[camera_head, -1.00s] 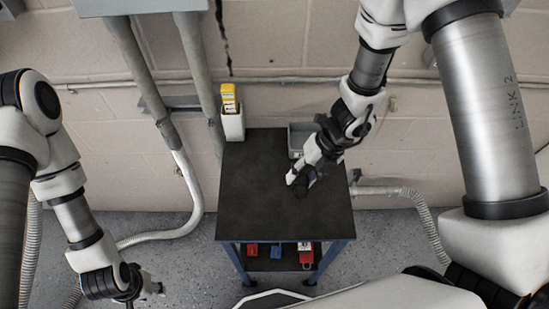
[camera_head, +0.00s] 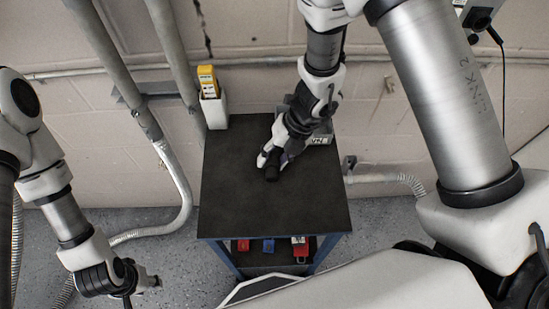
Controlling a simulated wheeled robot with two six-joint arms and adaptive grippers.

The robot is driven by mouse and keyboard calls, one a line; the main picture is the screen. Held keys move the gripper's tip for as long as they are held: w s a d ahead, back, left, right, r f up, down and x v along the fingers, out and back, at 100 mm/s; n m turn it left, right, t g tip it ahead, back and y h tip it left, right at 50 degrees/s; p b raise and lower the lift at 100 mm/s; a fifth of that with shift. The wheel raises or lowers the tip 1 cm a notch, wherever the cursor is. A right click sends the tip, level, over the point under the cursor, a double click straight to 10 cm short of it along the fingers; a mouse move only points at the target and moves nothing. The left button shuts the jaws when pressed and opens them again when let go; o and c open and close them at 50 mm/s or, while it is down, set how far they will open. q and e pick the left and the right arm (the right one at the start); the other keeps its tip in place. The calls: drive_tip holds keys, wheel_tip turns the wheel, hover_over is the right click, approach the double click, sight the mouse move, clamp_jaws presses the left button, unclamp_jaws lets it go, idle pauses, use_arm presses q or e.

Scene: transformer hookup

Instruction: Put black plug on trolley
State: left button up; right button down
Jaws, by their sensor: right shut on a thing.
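The trolley (camera_head: 235,205) stands in the middle of the view, with a dark flat top and blue legs. My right gripper (camera_head: 269,166) reaches over its top from above and is shut on the black plug (camera_head: 271,174). The plug is dark against the dark top, so I cannot tell whether it touches the surface. My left gripper (camera_head: 148,284) hangs at the lower left, away from the trolley, over the floor. Its fingers are too small and dark to tell whether they are open.
A yellow device (camera_head: 208,80) sits in a white holder (camera_head: 215,110) at the trolley's back left corner. A grey box (camera_head: 321,134) is at the back right, partly hidden by my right arm. Red and blue items (camera_head: 268,245) lie on the lower shelf. The front top is clear.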

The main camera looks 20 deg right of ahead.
drive_tip(key=shift+s+d+f, duration=0.1)
drive_tip(key=shift+s+f, duration=0.3)
drive_tip(key=shift+f, duration=0.45)
drive_tip(key=c, duration=0.7)
unclamp_jaws()
drive_tip(key=shift+w+f, duration=0.1)
drive_tip(key=shift+w, duration=0.3)
use_arm(q)
drive_tip(key=shift+w+a+f, duration=0.1)
drive_tip(key=shift+w+f, duration=0.1)
drive_tip(key=shift+f, duration=0.25)
use_arm(e)
drive_tip(key=shift+r, duration=0.2)
use_arm(q)
drive_tip(key=shift+r, duration=0.1)
use_arm(e)
drive_tip(key=shift+r, duration=0.1)
